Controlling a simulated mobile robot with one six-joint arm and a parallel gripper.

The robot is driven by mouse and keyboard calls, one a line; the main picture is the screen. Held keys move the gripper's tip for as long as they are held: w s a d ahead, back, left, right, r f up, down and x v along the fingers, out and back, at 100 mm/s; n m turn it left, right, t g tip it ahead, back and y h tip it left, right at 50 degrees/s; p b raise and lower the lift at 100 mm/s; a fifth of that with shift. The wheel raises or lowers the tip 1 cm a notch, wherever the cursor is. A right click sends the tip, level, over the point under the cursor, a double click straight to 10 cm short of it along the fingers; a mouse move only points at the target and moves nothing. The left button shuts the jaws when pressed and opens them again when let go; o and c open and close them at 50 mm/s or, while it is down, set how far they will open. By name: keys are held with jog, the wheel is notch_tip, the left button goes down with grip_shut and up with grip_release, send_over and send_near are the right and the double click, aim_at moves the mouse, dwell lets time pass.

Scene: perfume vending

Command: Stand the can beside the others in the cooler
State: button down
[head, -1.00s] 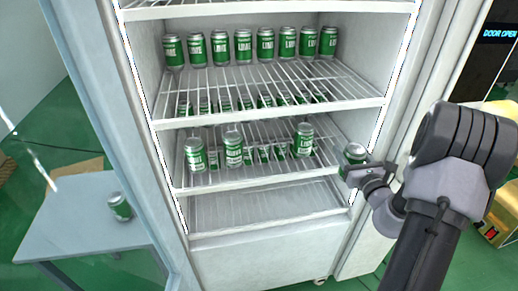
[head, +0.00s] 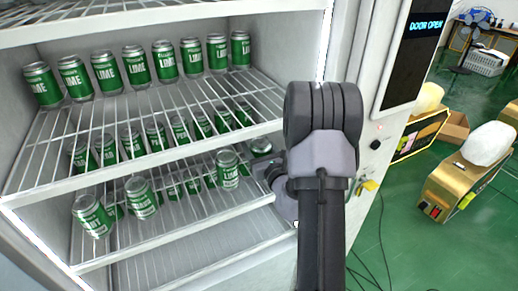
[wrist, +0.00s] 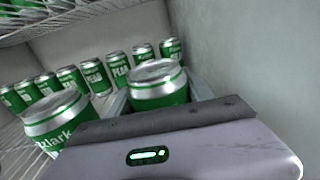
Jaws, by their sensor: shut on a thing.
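My gripper (head: 266,166) is at the right side of the open cooler, in front of the right wall. It is shut on a green can with a silver top (head: 261,147). In the wrist view the can (wrist: 158,92) sits upright or nearly so between the jaws; its lower part is hidden by my gripper. I cannot tell whether its base touches the shelf. A standing can (head: 228,170) is just to its left; it also shows close by in the wrist view (wrist: 60,118). Two more front cans (head: 92,215) (head: 142,198) stand further left.
The cooler's upper shelf holds a row of LIME cans (head: 134,66). More cans (head: 156,137) stand in rows below. The cooler's right wall (wrist: 250,60) is close to the held can. The bottom shelf (head: 190,255) looks empty where visible.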

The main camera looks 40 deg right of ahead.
jog(key=shift+s+d+f, duration=0.2)
jog(key=shift+s+d, duration=0.15)
jog(key=shift+s, duration=0.05)
jog(key=shift+s+a+r, duration=0.1)
jog(key=shift+r, duration=0.1)
jog(key=shift+w+a, duration=0.2)
jog(key=shift+a, duration=0.05)
jog(key=shift+f, duration=0.25)
jog(key=shift+c, duration=2.1)
grip_release()
jog(key=shift+r, duration=0.1)
jog(key=shift+s+r+p, duration=0.15)
jog(key=shift+p, duration=0.2)
jog(key=p+v, duration=0.1)
jog(key=v, duration=0.6)
jog(key=p+v, duration=0.1)
jog(key=v, duration=0.2)
jog(key=shift+s+a+r+p, duration=0.1)
jog(key=shift+s+r+p, duration=0.25)
jog(key=shift+s+a+f+p, duration=0.15)
jog(key=shift+s+f+p, duration=0.2)
jog(key=shift+s, duration=0.15)
